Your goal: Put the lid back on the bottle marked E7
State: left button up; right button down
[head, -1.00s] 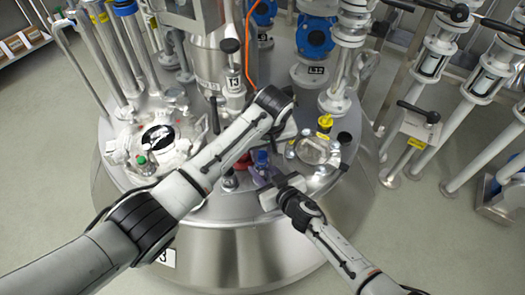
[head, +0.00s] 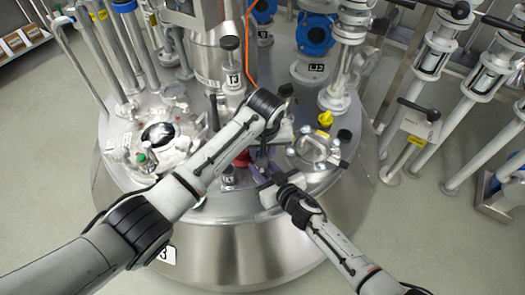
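My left arm reaches over the steel vessel top, and its gripper (head: 262,152) points down near the centre, partly hidden behind its own wrist. My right gripper (head: 262,174) comes in from the lower right, just in front of and below the left one. A small purple-blue item (head: 262,168) shows between the two grippers; I cannot tell whether it is part of the bottle, the lid or a finger. No E7 mark is readable. Whether either gripper is open or shut is too small and covered to tell.
A red part (head: 242,159) and a small dark-topped fitting (head: 228,175) stand left of the grippers.

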pick_arm(q)
jog(key=m, duration=0.2)
jog(key=m+h, duration=0.1)
jog(key=m, duration=0.1)
jog(key=shift+a, duration=0.3)
jog(key=m+h, duration=0.1)
jog(key=m, duration=0.2)
jog(key=o, duration=1)
jog(key=shift+w, duration=0.1)
jog(key=shift+r, duration=0.1)
jog(key=shift+r, duration=2.2)
jog(key=shift+c, duration=0.4)
